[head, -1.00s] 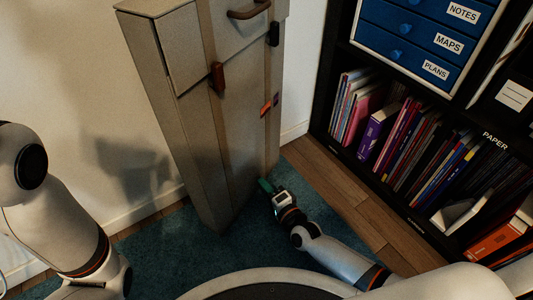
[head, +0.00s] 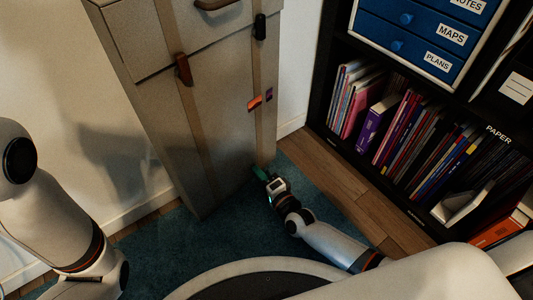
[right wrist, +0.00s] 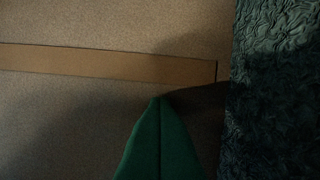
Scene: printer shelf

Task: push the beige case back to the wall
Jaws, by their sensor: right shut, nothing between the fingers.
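The tall beige case (head: 215,110) stands upright on the blue rug near the wall corner, with a brown handle, leather straps and buckles. In the right wrist view its face and a tan strap (right wrist: 100,62) fill the left and middle. My right gripper (head: 260,173) is shut and empty, its green fingertips low at the case's right strap. The closed green fingers (right wrist: 158,105) overlap the case's face in the right wrist view; I cannot tell whether they press on it. My left arm shows at the left edge, but its gripper is out of view.
The blue rug (head: 225,240) covers the floor around the case. A black shelf (head: 330,138) with books and blue drawers (head: 400,40) stands at the right. The pale wall (head: 60,130) is behind and left of the case. Bare wood floor (head: 355,205) lies before the shelf.

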